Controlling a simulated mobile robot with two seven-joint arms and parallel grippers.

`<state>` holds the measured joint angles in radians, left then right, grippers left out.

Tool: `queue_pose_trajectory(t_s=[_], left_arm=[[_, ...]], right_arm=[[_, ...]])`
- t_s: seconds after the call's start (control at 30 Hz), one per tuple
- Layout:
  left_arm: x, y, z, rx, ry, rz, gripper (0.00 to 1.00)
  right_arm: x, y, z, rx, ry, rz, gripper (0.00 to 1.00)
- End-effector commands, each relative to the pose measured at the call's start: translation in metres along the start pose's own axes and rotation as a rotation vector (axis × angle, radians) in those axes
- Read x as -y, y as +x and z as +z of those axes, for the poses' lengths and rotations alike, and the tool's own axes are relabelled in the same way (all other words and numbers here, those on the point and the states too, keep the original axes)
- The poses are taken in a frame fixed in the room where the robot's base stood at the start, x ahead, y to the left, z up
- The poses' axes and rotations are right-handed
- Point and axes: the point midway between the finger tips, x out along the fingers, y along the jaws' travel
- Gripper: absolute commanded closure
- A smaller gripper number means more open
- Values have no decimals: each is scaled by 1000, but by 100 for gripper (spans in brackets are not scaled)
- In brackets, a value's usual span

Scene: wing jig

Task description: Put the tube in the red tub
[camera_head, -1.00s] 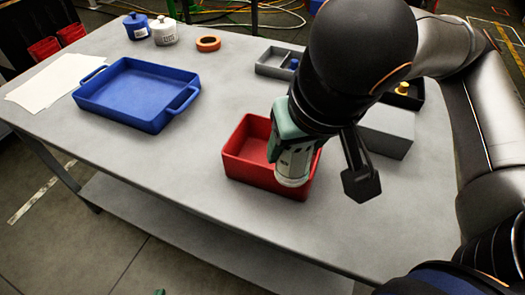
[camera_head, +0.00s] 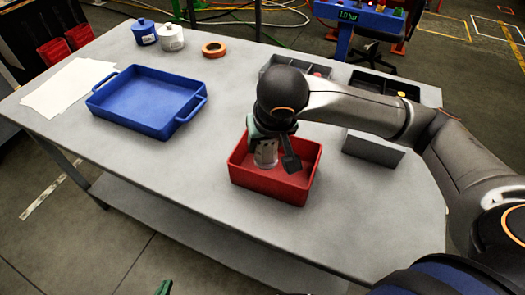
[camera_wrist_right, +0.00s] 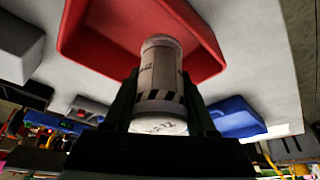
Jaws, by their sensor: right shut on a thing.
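The tube is a pale cylinder with a dark striped band. My right gripper (camera_head: 262,140) is shut on the tube (camera_head: 266,156), which points down within the outline of the red tub (camera_head: 268,186). In the right wrist view the tube (camera_wrist_right: 160,70) sits between the two dark fingers of the gripper (camera_wrist_right: 160,105), with the red tub (camera_wrist_right: 90,45) behind it. I cannot tell whether the tube touches the tub's floor. A green tip at the bottom edge of the head view appears to be my left gripper (camera_head: 164,287); the rest is cut off.
A blue tray (camera_head: 150,98) with handles lies left of the tub, beside white sheets (camera_head: 65,88). Blue and white pots (camera_head: 172,37) and an orange tape ring (camera_head: 214,49) stand at the back. A grey box (camera_head: 373,148) and compartment trays (camera_head: 385,82) are at the right.

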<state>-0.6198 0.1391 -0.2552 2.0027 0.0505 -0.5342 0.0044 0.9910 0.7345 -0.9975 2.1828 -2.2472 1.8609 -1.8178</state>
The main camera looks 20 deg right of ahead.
Motion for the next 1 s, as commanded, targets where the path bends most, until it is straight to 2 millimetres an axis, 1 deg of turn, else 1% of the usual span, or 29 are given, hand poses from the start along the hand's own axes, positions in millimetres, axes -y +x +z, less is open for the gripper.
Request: queue_pose_trajectory(t_s=[0.03,0.17,0.27,0.4,0.47,0.77,0.9,0.93,1.0], left_arm=[[-1,0,-1,-2,0,2,100],[-1,0,-2,-5,1,3,100],[-1,0,-2,-5,1,3,100],[-1,0,-2,-5,1,3,100],[-1,0,-1,-4,1,3,100],[-2,-2,3,3,0,3,100],[-1,2,8,4,0,3,100],[-1,1,8,5,0,2,100],[0,0,7,6,1,1,100]], right_arm=[[0,7,-2,1,1,0,100],[2,16,-5,1,1,-1,100],[2,28,-8,2,1,1,100],[2,46,1,4,-1,-1,100],[2,52,2,2,-1,-1,100],[3,54,3,-2,0,-2,100],[2,59,5,-2,-1,-2,100],[2,58,4,-1,-1,-2,41],[2,57,4,-1,0,-1,33]])
